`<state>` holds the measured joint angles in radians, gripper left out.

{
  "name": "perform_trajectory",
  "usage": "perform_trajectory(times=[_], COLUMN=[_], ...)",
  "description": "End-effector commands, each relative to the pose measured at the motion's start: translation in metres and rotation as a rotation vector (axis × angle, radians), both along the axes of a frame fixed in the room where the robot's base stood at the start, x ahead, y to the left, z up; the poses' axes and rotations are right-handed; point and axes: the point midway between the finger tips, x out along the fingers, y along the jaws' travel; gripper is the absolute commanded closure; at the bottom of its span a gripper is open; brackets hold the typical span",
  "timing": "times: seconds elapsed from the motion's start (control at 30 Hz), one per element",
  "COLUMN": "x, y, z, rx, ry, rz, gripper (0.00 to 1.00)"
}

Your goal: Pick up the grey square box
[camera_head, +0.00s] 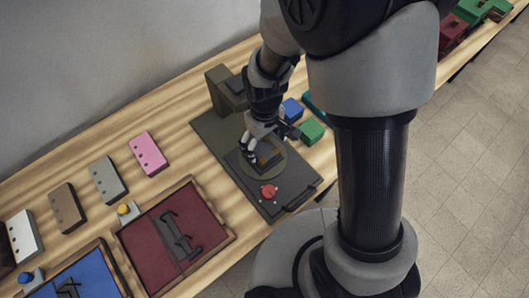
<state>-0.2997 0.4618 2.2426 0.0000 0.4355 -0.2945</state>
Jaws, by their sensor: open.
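My gripper (262,149) is open and points down over the round plate (266,174) of a dark olive machine. A small brownish-yellow square piece shows between and below the fingers, partly hidden by them; I cannot tell whether they touch it. A grey block (108,181) with small dark dots lies on the wooden table to the left, between a brown block and a pink block. It looks oblong and nothing touches it. It is the only clearly grey block I can see; whether another grey box lies under my gripper is hidden.
A red button (269,190) sits on the machine's front. Blue (292,109) and green (312,131) blocks stand close on its right. Dark red (165,227) and blue (82,281) trays lie at front left, with pink (149,153), brown (67,209) and white (24,236) blocks behind.

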Motion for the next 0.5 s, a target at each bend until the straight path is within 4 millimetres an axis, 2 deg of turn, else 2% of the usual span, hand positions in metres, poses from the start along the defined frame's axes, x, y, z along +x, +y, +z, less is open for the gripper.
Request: perform_trajectory(times=[0.23,0.5], x=[-0.004,-0.003], y=[0.000,0.001], z=[-0.041,-0.044], rx=[-0.001,-0.001], ry=[0.005,0.001], rz=[0.000,0.000], gripper=[0.20,0.20])
